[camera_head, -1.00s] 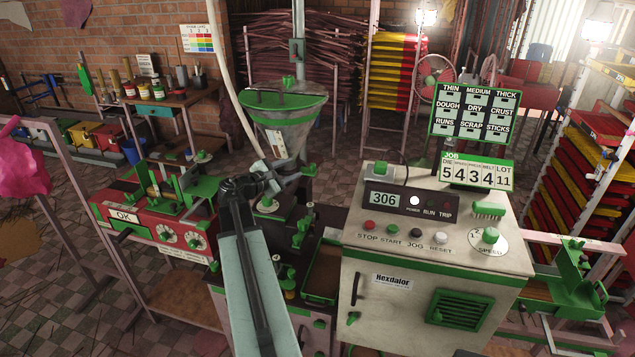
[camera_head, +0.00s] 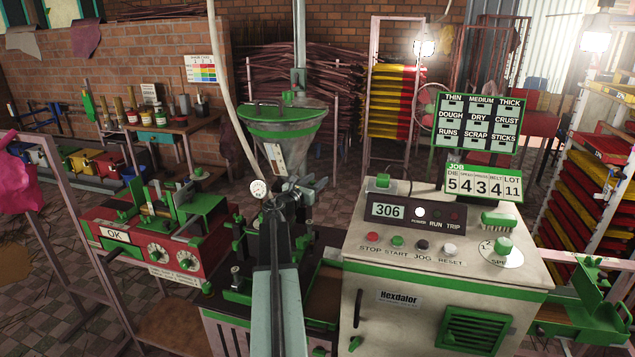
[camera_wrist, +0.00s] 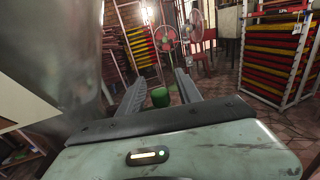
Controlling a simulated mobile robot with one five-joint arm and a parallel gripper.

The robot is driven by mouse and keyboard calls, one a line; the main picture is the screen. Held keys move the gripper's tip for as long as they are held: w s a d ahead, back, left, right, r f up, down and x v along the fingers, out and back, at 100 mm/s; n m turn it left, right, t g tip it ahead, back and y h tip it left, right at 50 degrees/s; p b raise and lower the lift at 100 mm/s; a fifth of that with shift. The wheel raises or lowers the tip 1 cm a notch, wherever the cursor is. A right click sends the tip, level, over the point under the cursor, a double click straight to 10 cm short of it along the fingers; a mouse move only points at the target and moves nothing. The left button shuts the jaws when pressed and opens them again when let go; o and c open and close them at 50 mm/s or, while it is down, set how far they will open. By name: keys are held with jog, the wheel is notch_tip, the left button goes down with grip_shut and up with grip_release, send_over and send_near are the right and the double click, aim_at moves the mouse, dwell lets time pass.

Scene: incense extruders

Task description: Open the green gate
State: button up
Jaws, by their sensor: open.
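In the head view, a grey metal hopper (camera_head: 285,140) with a green rim stands behind the end of my arm. My gripper (camera_head: 308,188) is at the hopper's narrow lower neck, and my arm hides much of that area. In the wrist view, my gripper (camera_wrist: 158,80) is open, with its two grey fingers spread apart. A small green cylindrical knob (camera_wrist: 159,97) shows between the fingers; I cannot tell whether they touch it. It may belong to the green gate, whose body I cannot make out. Grey metal (camera_wrist: 60,50) fills the left of the wrist view.
The white control cabinet (camera_head: 385,290) stands close on the right of my arm. A red machine with an OK label (camera_head: 115,234) is on the left. A round gauge (camera_head: 259,189) sits beside the hopper neck. A fan (camera_wrist: 166,38) and racks stand beyond.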

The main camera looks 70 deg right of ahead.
jog(key=shift+d, duration=0.4)
grip_shut()
jog(key=shift+a, duration=0.1)
dwell(1.0)
